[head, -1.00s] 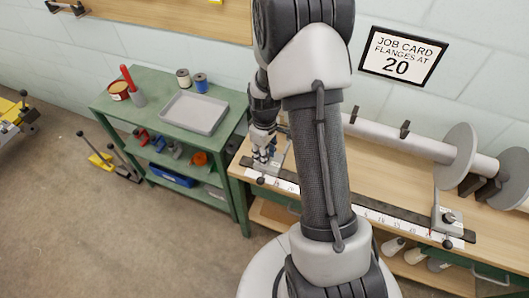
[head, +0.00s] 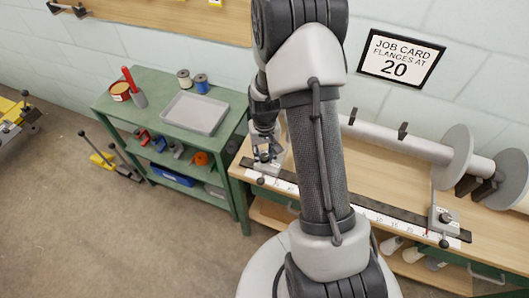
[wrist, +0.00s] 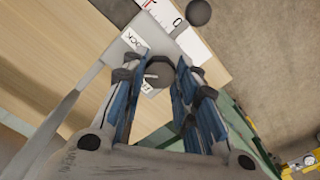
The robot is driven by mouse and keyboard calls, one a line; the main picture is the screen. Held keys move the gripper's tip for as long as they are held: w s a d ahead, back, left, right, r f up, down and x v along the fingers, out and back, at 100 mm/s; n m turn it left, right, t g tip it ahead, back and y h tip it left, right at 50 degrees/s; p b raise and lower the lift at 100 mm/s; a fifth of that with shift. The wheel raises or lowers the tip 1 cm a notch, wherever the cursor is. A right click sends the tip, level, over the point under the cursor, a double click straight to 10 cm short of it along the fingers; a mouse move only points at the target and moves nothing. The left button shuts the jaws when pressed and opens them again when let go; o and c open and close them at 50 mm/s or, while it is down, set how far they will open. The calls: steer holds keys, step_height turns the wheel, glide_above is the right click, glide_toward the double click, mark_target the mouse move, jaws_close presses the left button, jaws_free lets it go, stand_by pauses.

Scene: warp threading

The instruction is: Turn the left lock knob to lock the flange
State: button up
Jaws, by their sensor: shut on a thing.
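The left lock knob (wrist: 158,73) is a dark round knob on a pale block (wrist: 130,44) with a partly readable "LOCK" label. In the wrist view my gripper (wrist: 155,80) has its blue-padded fingers on both sides of the knob, shut on it. In the head view my gripper (head: 267,153) is at the left end of the bench rail, pointing down at the left block; the knob is hidden there. A black ball handle (wrist: 198,12) sticks out from the block's front, beside the white scale (wrist: 198,48). My arm covers the middle of the rail.
The right block (head: 443,217) stands on the rail's right end, near a grey flange disc (head: 456,158) on a long roller (head: 400,138). A green cart (head: 150,105) with a grey tray (head: 193,113) stands left of the bench. A job card (head: 400,57) reads "FLANGES AT 20".

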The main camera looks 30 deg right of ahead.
mark_target(264, 157)
steer(key=m, duration=0.4)
steer(key=shift+m+p, duration=0.3)
steer(key=m, duration=0.4)
steer(key=shift+m, duration=0.3)
steer(key=o, duration=1.1)
step_height(264, 157, up, 12)
steer(key=shift+r, duration=0.1)
stand_by(0.4)
